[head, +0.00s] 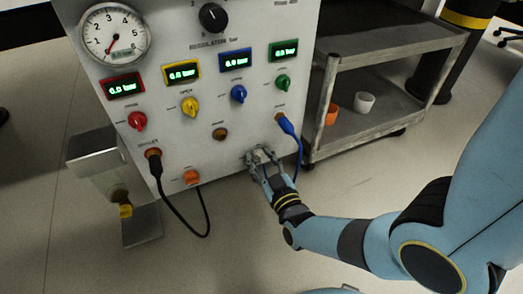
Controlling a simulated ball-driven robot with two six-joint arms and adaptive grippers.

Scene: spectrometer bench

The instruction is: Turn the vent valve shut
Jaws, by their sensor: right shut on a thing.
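My right gripper (262,157) is at the lower right of the grey front panel (235,122). Its fingers are shut around a small pale fitting on the panel, which I take to be the vent valve. The fingers hide most of the fitting, so its handle angle and label cannot be read. Red (138,120), yellow (190,106), blue (238,94) and green (282,82) valve knobs sit higher on the panel under displays reading 0.0 bar. My left gripper is not in view.
A blue cable (299,148) hangs just right of my right gripper. A black cable (183,217) loops below the panel's left side. A grey cart (385,42) with a white cup (364,102) and orange cup (331,114) stands at right. The floor in front is clear.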

